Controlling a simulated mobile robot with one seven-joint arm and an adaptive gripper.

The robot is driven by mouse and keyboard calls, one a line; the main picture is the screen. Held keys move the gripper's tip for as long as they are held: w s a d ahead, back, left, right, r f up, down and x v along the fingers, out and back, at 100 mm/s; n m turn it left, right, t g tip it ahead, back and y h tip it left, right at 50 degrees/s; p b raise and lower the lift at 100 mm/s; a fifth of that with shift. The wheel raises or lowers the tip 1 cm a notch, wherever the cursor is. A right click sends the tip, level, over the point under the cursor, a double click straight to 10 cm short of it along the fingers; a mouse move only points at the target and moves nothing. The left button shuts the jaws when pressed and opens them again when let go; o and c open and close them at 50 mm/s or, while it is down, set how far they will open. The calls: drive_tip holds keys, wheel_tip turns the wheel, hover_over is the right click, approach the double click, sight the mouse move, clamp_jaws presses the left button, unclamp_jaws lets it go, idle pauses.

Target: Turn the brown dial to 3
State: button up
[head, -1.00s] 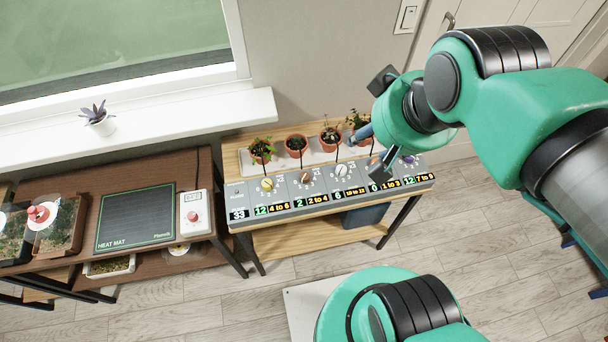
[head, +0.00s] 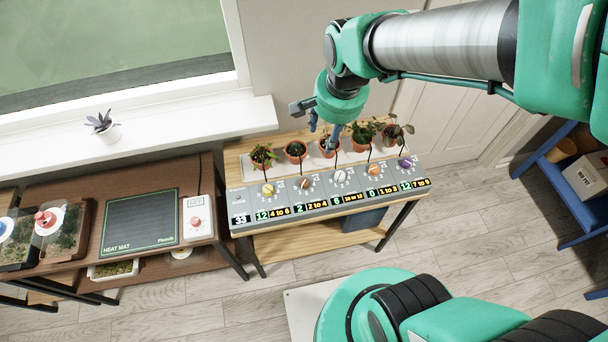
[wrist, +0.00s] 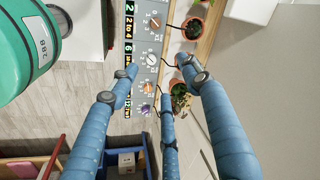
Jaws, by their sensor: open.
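The brown dial (head: 305,183) is the second from the left on the grey control panel (head: 236,197). The display below it reads 2, beside the label "2 to 4". In the wrist view the brown dial (wrist: 154,22) shows near the top, beyond the fingertips. My gripper (head: 323,132) is open and empty, above the potted plants behind the panel, up and right of the brown dial. In the wrist view its blue fingers (wrist: 160,78) are spread, with the white dial (wrist: 151,59) between them. No finger visibly touches a dial.
A yellow dial (head: 267,189) is left of the brown one; orange (head: 373,169) and purple (head: 405,163) dials are farther right. Several potted plants (head: 262,156) stand closely behind the panel, with thin cables running to it. A heat mat (head: 140,222) lies on the left table.

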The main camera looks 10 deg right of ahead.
drive_tip(key=w+a+f+m+g+p, duration=0.1)
drive_tip(key=w+a+f+m, duration=0.15)
drive_tip(key=f, duration=0.35)
drive_tip(key=m+g+p, duration=0.2)
drive_tip(key=m, duration=0.2)
hover_over(304, 182)
wheel_tip(304, 182, down, 10)
drive_tip(key=shift+w+b, duration=0.1)
drive_tip(key=shift+b, duration=0.2)
wheel_tip(304, 182, down, 14)
drive_tip(key=b, duration=0.3)
drive_tip(key=shift+r, duration=0.2)
drive_tip(key=c, duration=1.2)
